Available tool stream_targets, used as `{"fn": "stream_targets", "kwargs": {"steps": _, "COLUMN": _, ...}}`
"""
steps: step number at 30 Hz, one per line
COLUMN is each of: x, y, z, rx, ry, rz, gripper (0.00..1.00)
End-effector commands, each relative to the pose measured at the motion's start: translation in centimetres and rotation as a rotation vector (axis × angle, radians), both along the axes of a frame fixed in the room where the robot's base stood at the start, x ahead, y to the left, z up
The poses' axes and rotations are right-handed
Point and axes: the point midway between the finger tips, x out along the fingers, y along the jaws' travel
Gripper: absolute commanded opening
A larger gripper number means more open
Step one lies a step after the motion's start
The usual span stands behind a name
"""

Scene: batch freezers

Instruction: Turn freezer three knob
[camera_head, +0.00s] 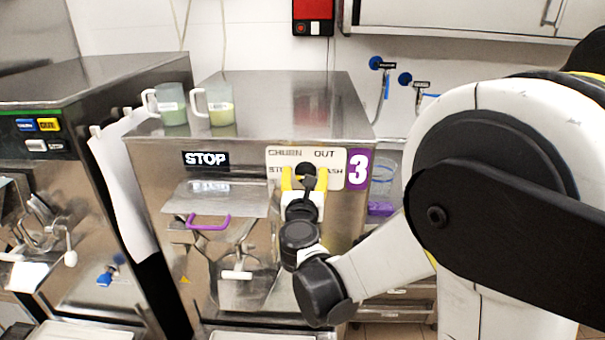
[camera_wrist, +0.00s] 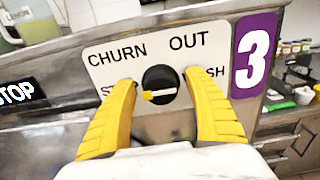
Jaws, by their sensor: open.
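Freezer three (camera_head: 245,110) is a steel machine with a purple "3" label (camera_head: 357,170) that also shows in the wrist view (camera_wrist: 254,55). Its black round knob (camera_wrist: 160,86) sits on a white plate marked "CHURN" and "OUT", with lower words partly hidden by my fingers. The knob's white and yellow pointer is at its lower left. My gripper (camera_head: 305,178) is in front of the plate; in the wrist view its yellow fingers (camera_wrist: 163,95) are open, one on each side of the knob, with visible gaps. In the head view the gripper mostly covers the knob.
Two measuring jugs (camera_head: 172,104) (camera_head: 220,106) stand on top of the freezer. A "STOP" label (camera_head: 206,159) and a purple handle (camera_head: 208,224) are left of the knob. Another freezer (camera_head: 60,110) stands at the left.

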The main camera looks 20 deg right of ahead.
Motion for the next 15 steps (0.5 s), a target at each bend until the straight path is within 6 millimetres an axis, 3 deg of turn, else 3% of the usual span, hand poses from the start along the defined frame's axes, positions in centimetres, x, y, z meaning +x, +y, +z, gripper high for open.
{"fn": "stream_targets", "kwargs": {"steps": 7, "x": 0.04, "y": -0.02, "z": 0.01, "rx": 0.000, "ry": 0.000, "rz": 0.000, "gripper": 0.60}}
{"fn": "stream_targets", "kwargs": {"steps": 12, "x": 0.03, "y": -0.02, "z": 0.01, "rx": 0.001, "ry": 0.000, "rz": 0.000, "gripper": 0.09}}
{"fn": "stream_targets", "kwargs": {"steps": 15, "x": 0.04, "y": -0.01, "z": 0.01, "rx": 0.000, "ry": 0.000, "rz": 0.000, "gripper": 0.08}}
